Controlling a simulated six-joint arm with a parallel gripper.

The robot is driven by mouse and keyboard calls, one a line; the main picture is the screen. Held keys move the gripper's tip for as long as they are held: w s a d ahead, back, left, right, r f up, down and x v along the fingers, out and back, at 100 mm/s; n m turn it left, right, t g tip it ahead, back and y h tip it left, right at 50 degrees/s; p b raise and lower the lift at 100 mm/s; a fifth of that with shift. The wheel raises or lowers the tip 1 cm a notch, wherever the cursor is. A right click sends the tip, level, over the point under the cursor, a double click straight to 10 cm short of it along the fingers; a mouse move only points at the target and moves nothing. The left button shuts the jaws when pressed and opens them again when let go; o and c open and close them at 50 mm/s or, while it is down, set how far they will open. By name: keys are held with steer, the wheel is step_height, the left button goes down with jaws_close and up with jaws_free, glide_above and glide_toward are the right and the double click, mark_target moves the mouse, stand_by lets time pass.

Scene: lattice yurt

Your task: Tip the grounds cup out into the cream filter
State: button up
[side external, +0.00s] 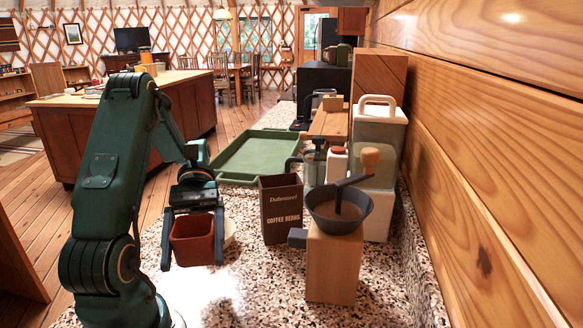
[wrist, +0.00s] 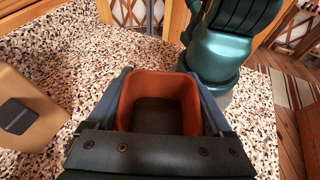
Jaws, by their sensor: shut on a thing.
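The reddish-brown square grounds cup (side external: 193,250) is upright between the fingers of my gripper (side external: 193,238), which is shut on it. The wrist view shows the cup (wrist: 127,100) from above, with a dark layer at its bottom; I cannot tell how deep it is. The gripper (wrist: 160,100) has one finger on each side of the cup. A pale cream edge (side external: 230,232) shows just behind the cup's right side in the side view. It may be the cream filter; the cup and finger hide most of it.
A dark coffee beans box (side external: 281,210) stands right of the cup. Beside it is a wooden grinder (side external: 334,268) with a dark bowl on top. A green tray (side external: 240,172) lies behind. A white-handled container (side external: 380,130) stands by the wooden wall. The speckled counter (side external: 235,300) is clear in front.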

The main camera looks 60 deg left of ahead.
steer(key=s+a+m+g+y, duration=0.3)
steer(key=a+m+g+y, duration=0.4)
steer(key=a+m+y, duration=0.85)
steer(key=w+a+m+t+y, duration=0.1)
steer(key=w+m+t+y, duration=0.1)
steer(key=m+t+y, duration=0.1)
steer(key=w+a+m+t+y, duration=0.1)
steer(key=w+m+t+y, duration=0.2)
steer(key=m, duration=0.3)
steer(key=w+a+m+t+y, duration=0.1)
steer(key=w+m+t+y, duration=0.1)
steer(key=m+t+y, duration=0.2)
steer(key=shift+w+f+m+t+y, duration=0.3)
steer(key=shift+m+t, duration=0.2)
steer(key=shift+m, duration=0.25)
steer(key=shift+w+d+f+m+t, duration=0.1)
steer(key=shift+w+f+m+t, duration=0.05)
steer(key=shift+w+m+t, duration=0.4)
steer(key=shift+s, duration=0.1)
